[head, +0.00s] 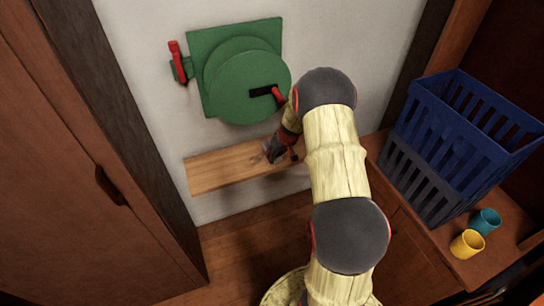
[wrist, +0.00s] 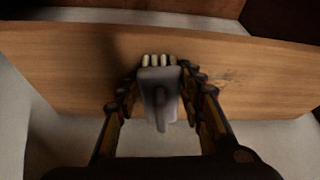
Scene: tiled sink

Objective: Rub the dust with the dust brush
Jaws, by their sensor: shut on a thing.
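My gripper (wrist: 160,78) is shut on a grey dust brush (wrist: 158,98), with a dark finger on each side of it. The brush's pale bristles (wrist: 156,60) point toward the wooden shelf (wrist: 65,75); I cannot tell whether they touch it. A faint dark smudge of dust (wrist: 223,77) lies on the shelf, just right of the right finger in the wrist view. In the head view, my gripper (head: 277,150) is over the right part of the shelf (head: 220,167), and the arm hides the shelf's right end. The brush and dust are hard to make out there.
A green round hatch (head: 240,75) with red handles is on the wall above the shelf. A blue crate (head: 450,140), a teal cup (head: 486,221) and a yellow cup (head: 467,244) stand on the counter at right. The shelf's left part is bare.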

